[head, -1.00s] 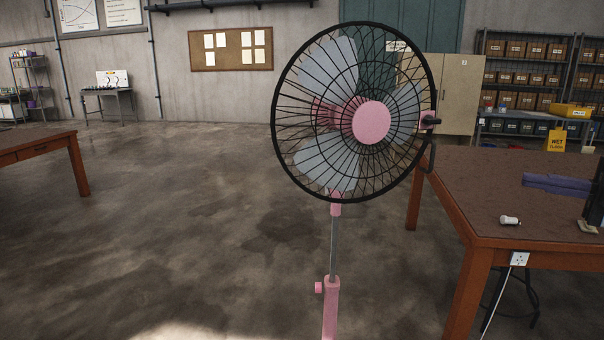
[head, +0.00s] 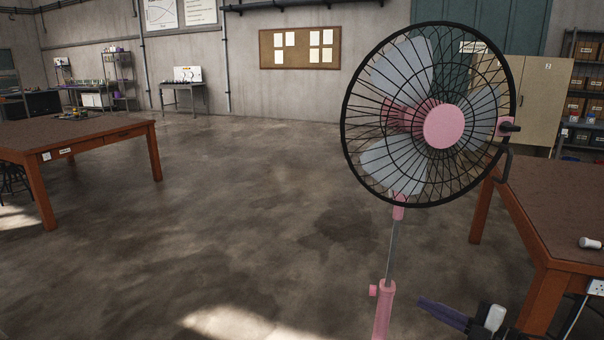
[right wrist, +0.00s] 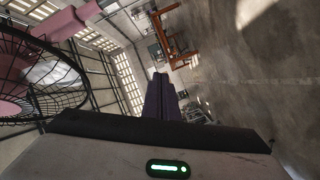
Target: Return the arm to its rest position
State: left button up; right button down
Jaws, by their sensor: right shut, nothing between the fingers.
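My right gripper (head: 424,304) shows at the bottom of the head view, its purple fingers pointing left, low beside the pink pole of the fan. Its fingers are together with nothing held between them. The closed purple fingers also show in the middle of the right wrist view (right wrist: 160,80), with open room and floor beyond them. My left gripper is in neither view.
A pink standing fan (head: 443,127) with a black wire cage stands close in front. A brown table (head: 560,200) at right bears a small white object (head: 591,243). Another table (head: 85,131) stands at left. The floor between is clear.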

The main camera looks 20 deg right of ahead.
jog(key=s+a+f+m+g+h, duration=0.1)
jog(key=s+a+f+m+h, duration=0.1)
jog(key=s+a+f+m, duration=0.5)
jog(key=s+a+f+m+g+h, duration=0.15)
jog(key=s+a+f, duration=0.35)
jog(key=a+f, duration=0.5)
jog(key=s+a+f+m+g+h, duration=0.1)
jog(key=s+a+m+g, duration=0.1)
jog(key=s+a, duration=0.3)
jog(key=s+a+f+m+g+h, duration=0.1)
jog(key=s+a+m, duration=0.4)
jog(key=s, duration=0.5)
jog(key=shift+s+a+f+g, duration=0.4)
jog(key=shift+a+g, duration=0.25)
jog(key=shift+a, duration=0.05)
